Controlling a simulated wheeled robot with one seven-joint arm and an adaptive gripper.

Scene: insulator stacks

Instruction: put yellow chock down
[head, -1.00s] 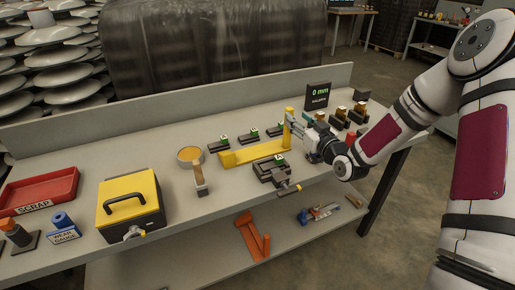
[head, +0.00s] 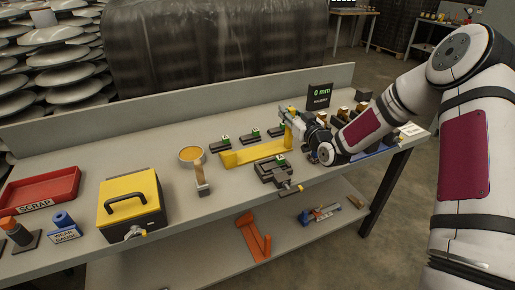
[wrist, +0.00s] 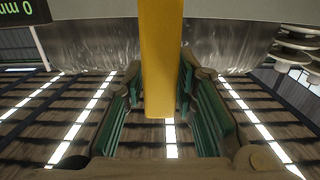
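The yellow chock (head: 258,153) is an L-shaped piece. Its long foot lies along the bench top and its upright stands at the right end. My gripper (head: 286,115) is at the upper part of this upright, reaching in from the right. In the wrist view, the yellow upright (wrist: 161,60) lies between the two green-padded fingers of my gripper (wrist: 160,85). The fingers look spread, one on each side; whether the tips touch it is hard to see. The foot is out of the wrist view.
Small dark blocks (head: 220,144) with green tags sit behind the foot. A dark clamp fixture (head: 275,169) stands close in front. A "0 mm" display (head: 320,96) stands behind my gripper. A yellow-lidded box (head: 130,199) and red scrap tray (head: 40,192) are left.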

